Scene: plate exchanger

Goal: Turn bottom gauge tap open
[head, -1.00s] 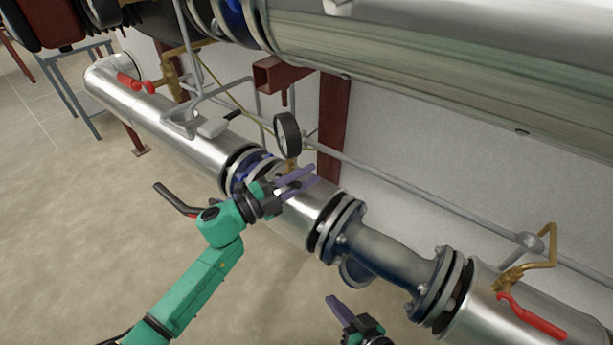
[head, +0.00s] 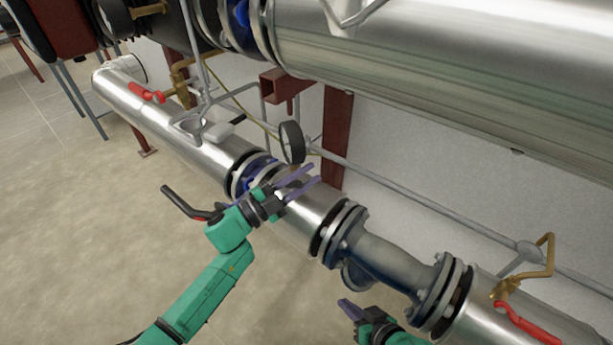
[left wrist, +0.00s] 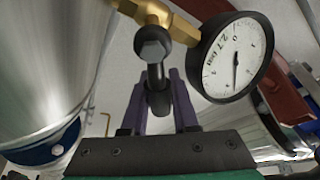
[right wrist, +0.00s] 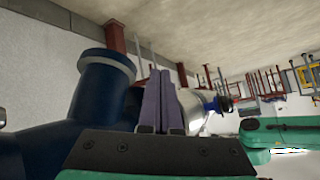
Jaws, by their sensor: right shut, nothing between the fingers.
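The bottom gauge (head: 291,142) is a round dial with a dark rim, above the lower steel pipe in the head view. Its white face (left wrist: 237,58) shows at the upper right in the left wrist view. Beside it there is a brass fitting (left wrist: 182,28) with a dark tap handle (left wrist: 156,72) pointing down toward my gripper. My left gripper (head: 316,175) is open just below the gauge. In the left wrist view its purple fingers (left wrist: 160,88) stand apart on either side of the handle's end; contact cannot be told. My right gripper (head: 346,306) is shut and empty, low by the pipe.
The lower pipe (head: 190,128) with bolted flanges runs beside my left gripper. A black lever (head: 186,203) sticks out left of it. A red-handled tap (head: 527,323) is at the right. A large pipe (head: 450,70) hangs above. Open floor (head: 90,230) lies at the left.

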